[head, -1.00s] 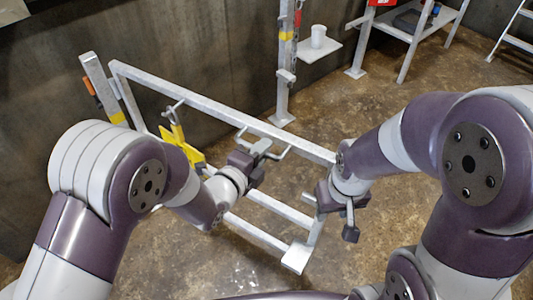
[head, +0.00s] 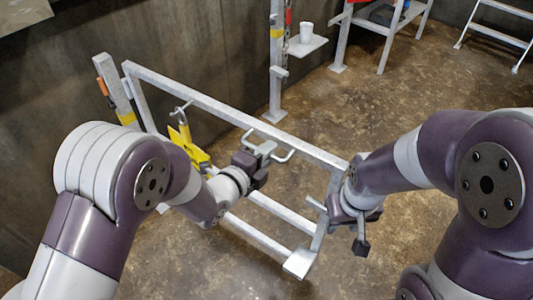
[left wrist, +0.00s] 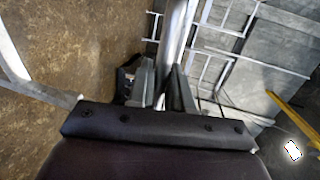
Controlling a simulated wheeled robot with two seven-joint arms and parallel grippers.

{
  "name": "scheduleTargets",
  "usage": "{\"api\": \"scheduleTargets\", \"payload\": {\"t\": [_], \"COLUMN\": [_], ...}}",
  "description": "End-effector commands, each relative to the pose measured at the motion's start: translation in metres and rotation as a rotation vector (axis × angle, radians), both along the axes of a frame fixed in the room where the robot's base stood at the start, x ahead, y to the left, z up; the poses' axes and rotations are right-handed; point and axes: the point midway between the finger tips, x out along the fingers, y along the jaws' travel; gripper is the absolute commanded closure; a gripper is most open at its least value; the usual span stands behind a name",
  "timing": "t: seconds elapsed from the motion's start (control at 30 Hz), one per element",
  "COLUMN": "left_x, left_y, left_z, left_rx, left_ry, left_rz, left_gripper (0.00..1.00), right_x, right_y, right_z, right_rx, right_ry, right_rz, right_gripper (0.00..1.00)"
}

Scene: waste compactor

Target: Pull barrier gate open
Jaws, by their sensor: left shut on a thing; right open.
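The barrier gate (head: 235,114) is a pale metal frame standing out from its hinge post (head: 118,95) at the left, with its free end clear of the chain post. A U-shaped handle (head: 284,157) sits on its top rail. My left gripper (head: 264,150) is shut on this handle. In the left wrist view a pale bar (left wrist: 178,40) runs up from between the fingers of my left gripper (left wrist: 163,82). My right gripper (head: 357,222) is open beside the gate's free end, low at the right; its fingertips are partly hidden, and I cannot tell whether it touches.
The chain post (head: 278,85) stands behind the gate and carries a small shelf (head: 304,47) with a white cup (head: 306,30). A yellow tag or lock (head: 186,142) hangs near the hinge side. A bench stands at the back right, with a ladder beyond. The floor at right is open.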

Motion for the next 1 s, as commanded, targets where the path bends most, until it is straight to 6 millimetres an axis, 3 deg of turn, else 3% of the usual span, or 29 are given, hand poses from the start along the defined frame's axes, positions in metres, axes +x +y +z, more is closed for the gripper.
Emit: {"api": "scheduleTargets", "payload": {"t": [0.1, 0.13, 0.17, 0.57, 1.0], "left_x": [0.001, 0.001, 0.001, -0.006, -0.084], "left_y": [0.0, 0.0, 0.0, 0.006, 0.067], "left_z": [0.001, 0.001, 0.001, 0.004, 0.025], "left_rx": [-0.001, -0.001, -0.001, 0.0, -0.001], "left_ry": [-0.002, -0.002, -0.002, -0.001, 0.0], "left_rz": [0.003, 0.003, 0.002, 0.003, 0.006], "left_gripper": [1.0, 0.74, 0.65, 0.65, 0.65], "right_x": [0.0, 0.0, 0.0, 0.0, 0.0], "right_y": [0.0, 0.0, 0.0, 0.0, 0.0], "right_z": [0.0, 0.0, 0.0, 0.002, 0.018], "right_rx": [0.0, 0.0, 0.0, 0.0, 0.0], "right_ry": [0.0, 0.0, 0.0, 0.0, 0.0], "right_rz": [0.0, 0.0, 0.0, 0.0, 0.0], "right_gripper": [0.57, 0.57, 0.57, 0.57, 0.57]}}
